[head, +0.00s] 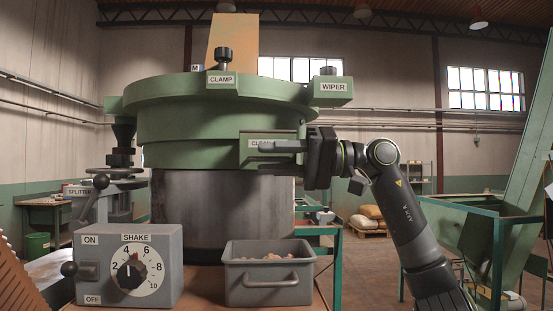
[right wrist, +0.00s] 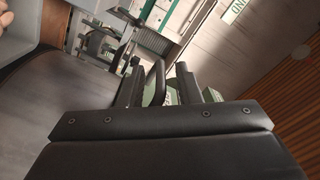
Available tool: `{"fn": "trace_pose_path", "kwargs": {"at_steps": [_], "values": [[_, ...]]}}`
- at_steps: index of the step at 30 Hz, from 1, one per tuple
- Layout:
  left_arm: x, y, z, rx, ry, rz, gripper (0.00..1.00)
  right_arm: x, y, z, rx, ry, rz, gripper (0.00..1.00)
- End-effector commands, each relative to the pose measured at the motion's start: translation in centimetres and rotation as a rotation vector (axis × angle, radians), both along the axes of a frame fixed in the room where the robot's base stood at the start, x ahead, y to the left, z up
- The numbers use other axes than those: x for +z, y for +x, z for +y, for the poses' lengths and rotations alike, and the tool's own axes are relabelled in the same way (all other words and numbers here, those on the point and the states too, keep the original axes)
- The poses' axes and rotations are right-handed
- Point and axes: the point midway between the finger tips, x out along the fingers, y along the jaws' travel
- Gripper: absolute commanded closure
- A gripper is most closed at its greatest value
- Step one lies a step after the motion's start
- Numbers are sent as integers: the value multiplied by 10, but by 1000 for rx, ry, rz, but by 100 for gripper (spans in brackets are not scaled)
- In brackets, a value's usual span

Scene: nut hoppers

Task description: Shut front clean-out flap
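The front clean-out flap (head: 247,157) is a green plate low on the front of the round green hopper bowl (head: 190,122). Its label, starting "CL", is partly covered by my right gripper. I cannot tell whether the flap stands ajar. My right gripper (head: 274,157) reaches in from the right, its fingers in front of the flap. In the right wrist view, its two fingers (right wrist: 158,88) are apart. A dark curved handle (right wrist: 155,76) shows between them, nearer the left finger, with clear space beside it. My left gripper is not in view.
A grey control box (head: 126,266) with a SHAKE dial and ON/OFF lever stands front left. A grey bin (head: 269,280) of nuts sits below the flap. CLAMP (head: 222,79) and WIPER (head: 332,87) parts top the bowl. A splitter lever (head: 96,190) is at left.

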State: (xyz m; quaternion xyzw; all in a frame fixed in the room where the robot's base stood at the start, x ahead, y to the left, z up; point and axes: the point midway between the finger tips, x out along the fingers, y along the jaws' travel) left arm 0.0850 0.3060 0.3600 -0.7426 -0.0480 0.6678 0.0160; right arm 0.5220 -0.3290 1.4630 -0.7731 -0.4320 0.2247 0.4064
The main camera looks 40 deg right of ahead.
Motion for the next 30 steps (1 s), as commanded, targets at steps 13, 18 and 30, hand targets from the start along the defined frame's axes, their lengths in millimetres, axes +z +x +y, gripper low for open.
{"fn": "trace_pose_path", "kwargs": {"at_steps": [13, 18, 30], "values": [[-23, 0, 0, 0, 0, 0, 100, -5, -34, -56, -5, 1, 2, 69], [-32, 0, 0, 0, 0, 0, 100, -3, -55, -92, -5, 3, 2, 69], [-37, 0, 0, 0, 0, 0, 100, -1, -89, -146, -2, 1, -1, 69]]}}
